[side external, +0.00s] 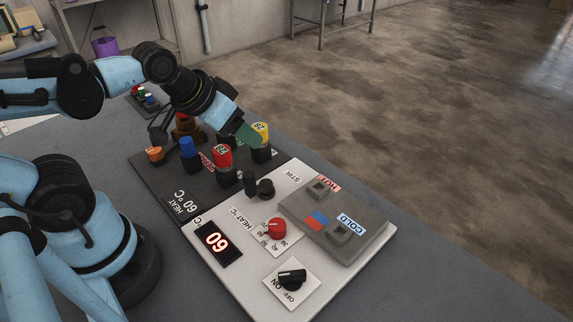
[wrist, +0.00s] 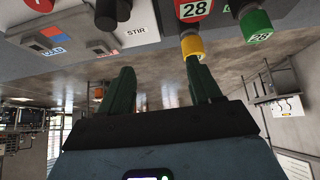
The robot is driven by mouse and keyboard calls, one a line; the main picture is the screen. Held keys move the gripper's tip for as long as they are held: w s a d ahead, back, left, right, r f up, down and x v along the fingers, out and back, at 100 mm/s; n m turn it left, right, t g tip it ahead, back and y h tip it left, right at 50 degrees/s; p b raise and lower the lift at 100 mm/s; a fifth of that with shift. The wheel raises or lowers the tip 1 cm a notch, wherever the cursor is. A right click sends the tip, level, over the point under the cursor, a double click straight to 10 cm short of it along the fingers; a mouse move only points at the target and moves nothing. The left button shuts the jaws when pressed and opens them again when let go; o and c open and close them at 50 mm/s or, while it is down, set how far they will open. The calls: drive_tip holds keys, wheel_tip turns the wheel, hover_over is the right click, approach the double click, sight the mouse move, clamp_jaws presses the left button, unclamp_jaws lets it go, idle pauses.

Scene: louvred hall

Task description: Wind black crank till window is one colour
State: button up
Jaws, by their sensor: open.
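The black crank (side external: 260,188) stands on the pale panel beside the STIR label; it also shows at the top of the wrist view (wrist: 112,12). The small window (side external: 316,220) is part red and part blue, on a grey block between the HOT and COLD labels; both colours also show in the wrist view (wrist: 53,32). My gripper (side external: 248,134) is above the far dark part of the panel, beside the yellow-capped holder and away from the crank. Its green fingers (wrist: 159,68) are apart, with nothing seen held between them.
Several coloured-capped black holders, including yellow (side external: 261,133), red (side external: 222,156) and blue (side external: 188,147), stand close to my gripper. The table is clear right of the panel.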

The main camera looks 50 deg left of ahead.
idle(0.4)
drive_tip(key=shift+c, duration=1.1)
drive_tip(key=r+n+g, duration=0.1)
drive_tip(key=n+g, duration=0.6)
drive_tip(key=n, duration=1.1)
hover_over(249, 174)
drive_tip(key=shift+r, duration=0.15)
drive_tip(key=shift+f, duration=4.95)
clamp_jaws()
